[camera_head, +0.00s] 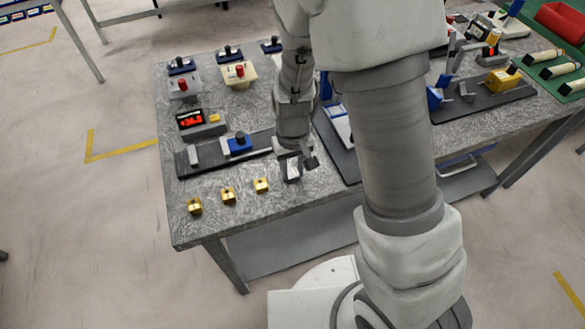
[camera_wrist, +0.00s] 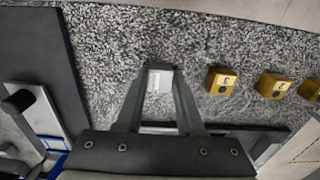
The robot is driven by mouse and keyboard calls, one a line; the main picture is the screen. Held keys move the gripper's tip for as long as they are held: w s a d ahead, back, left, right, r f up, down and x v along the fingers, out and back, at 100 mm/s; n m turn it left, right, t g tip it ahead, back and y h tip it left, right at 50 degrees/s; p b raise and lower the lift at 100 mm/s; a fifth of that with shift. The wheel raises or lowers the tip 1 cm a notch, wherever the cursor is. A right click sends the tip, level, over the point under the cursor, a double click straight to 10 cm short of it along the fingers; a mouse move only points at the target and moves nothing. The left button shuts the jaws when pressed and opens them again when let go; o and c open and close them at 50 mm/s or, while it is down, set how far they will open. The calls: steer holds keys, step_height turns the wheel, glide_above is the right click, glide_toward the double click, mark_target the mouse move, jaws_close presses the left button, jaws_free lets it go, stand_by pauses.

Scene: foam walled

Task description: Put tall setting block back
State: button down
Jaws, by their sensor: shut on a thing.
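My gripper (camera_head: 297,168) hangs low over the front part of the speckled grey bench top (camera_head: 225,220). In the wrist view my gripper (camera_wrist: 160,80) is shut on a pale grey block (camera_wrist: 160,75), apparently the tall setting block, with small markings on its light face. Its underside is hidden, so I cannot tell whether it touches the bench. Three small yellow blocks with dark round marks stand in a row to the right in the wrist view, the nearest yellow block (camera_wrist: 221,82) closest to my gripper. In the head view that nearest yellow block (camera_head: 261,185) is left of my gripper.
A dark rail with a blue slide (camera_head: 238,145) lies behind the yellow blocks. A red-lit display (camera_head: 200,124) and red-knobbed fixtures stand further back. A dark mat (camera_wrist: 25,60) lies left of the block in the wrist view. Bare bench surrounds the yellow blocks.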

steer(key=shift+f, duration=0.15)
steer(key=c, duration=0.5)
jaws_free()
step_height(320, 180, up, 13)
steer(key=p, duration=0.2)
step_height(320, 180, up, 11)
steer(key=m+t+y, duration=0.1)
steer(key=m+t, duration=0.1)
steer(key=t, duration=0.1)
glide_above(293, 173)
steer(key=s+d, duration=0.5)
steer(key=d, duration=0.1)
steer(key=s+d+r+t, duration=0.1)
steer(key=s+r, duration=0.1)
steer(key=s+d+r, duration=0.2)
steer(key=s, duration=0.1)
steer(key=s+d+r+m+t+h, duration=0.1)
steer(key=s+r, duration=0.1)
steer(key=shift+s+d+t, duration=0.2)
steer(key=shift+d+t, duration=0.05)
steer(key=shift+t, duration=0.05)
